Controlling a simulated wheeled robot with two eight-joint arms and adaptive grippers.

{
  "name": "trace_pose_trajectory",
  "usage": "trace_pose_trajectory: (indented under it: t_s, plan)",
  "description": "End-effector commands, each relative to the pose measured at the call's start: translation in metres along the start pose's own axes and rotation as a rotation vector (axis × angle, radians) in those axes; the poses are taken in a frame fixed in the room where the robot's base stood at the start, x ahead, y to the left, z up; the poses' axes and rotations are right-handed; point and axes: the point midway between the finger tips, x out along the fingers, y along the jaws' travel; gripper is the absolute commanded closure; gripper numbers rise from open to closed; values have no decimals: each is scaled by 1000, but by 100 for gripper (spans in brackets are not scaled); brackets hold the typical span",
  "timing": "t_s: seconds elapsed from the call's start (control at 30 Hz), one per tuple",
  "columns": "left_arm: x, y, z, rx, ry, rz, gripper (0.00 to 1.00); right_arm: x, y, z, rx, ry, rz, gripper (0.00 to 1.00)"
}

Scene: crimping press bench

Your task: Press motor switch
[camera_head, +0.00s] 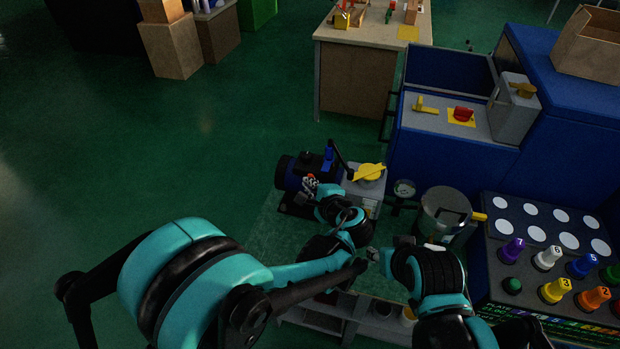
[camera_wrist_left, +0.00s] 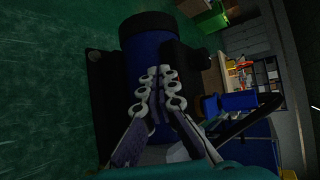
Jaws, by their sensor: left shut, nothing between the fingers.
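The motor (camera_head: 290,172) is a dark blue cylinder with black ends on the bench beside a grey housing. In the left wrist view the motor (camera_wrist_left: 138,48) lies just beyond my fingertips, with a black box (camera_wrist_left: 185,62) on its side. I cannot make out a separate switch for certain. My left gripper (camera_head: 310,184) is at the motor's right end, shut and empty. Its closed fingers show in the left wrist view (camera_wrist_left: 158,92) in front of the blue body; touching or apart is unclear. My right gripper (camera_head: 373,255) is low, near my left forearm; its fingers are too small to read.
A yellow lever (camera_head: 369,172) tops the grey housing, with a blue-handled part (camera_head: 328,158) beside it. A metal pot (camera_head: 445,214) and a panel of numbered coloured knobs (camera_head: 555,262) stand to the right. A blue machine (camera_head: 440,150) is behind. The green floor at left is clear.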

Motion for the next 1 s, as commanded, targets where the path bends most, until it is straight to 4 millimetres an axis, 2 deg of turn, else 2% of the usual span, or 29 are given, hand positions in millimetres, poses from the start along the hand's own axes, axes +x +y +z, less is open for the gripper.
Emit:
trace_pose_trajectory:
  t_s: [1.0]
  plan:
    - [-6, 4, 4, 1, 1, -1, 100, 1, 0, 1, 0, 0, 0, 60]
